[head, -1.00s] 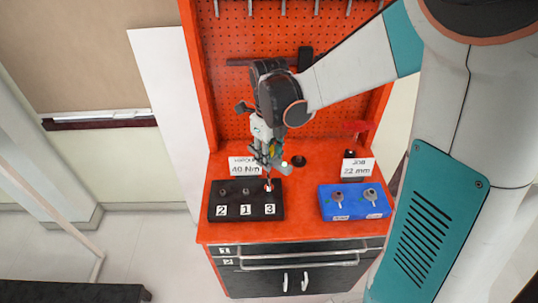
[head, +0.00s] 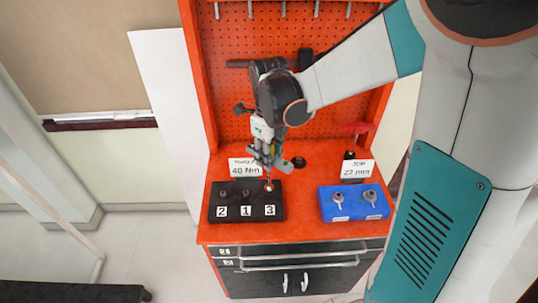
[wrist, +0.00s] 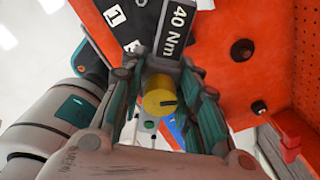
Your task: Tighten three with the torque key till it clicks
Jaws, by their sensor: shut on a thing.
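The black block (head: 234,213) on the orange bench carries a row of bolts over white labels 2, 1 and 3, left to right. My gripper (head: 268,165) is above the bolt at label 3 (head: 270,211), pointing down. In the wrist view my gripper (wrist: 165,110) is shut on a yellow round-ended piece (wrist: 160,96) with a dark mark, which looks like the torque key. A small bright tip (head: 268,186) shows below the fingers at the three position. The key's lower end is too small to tell whether it is seated.
A blue block (head: 353,214) with two grey upright pieces stands at the right. A "40 Nm" card (head: 242,168) and a "22 mm" card (head: 357,169) stand behind the blocks. A black round piece (head: 299,162) lies between them. The orange pegboard (head: 290,35) rises behind.

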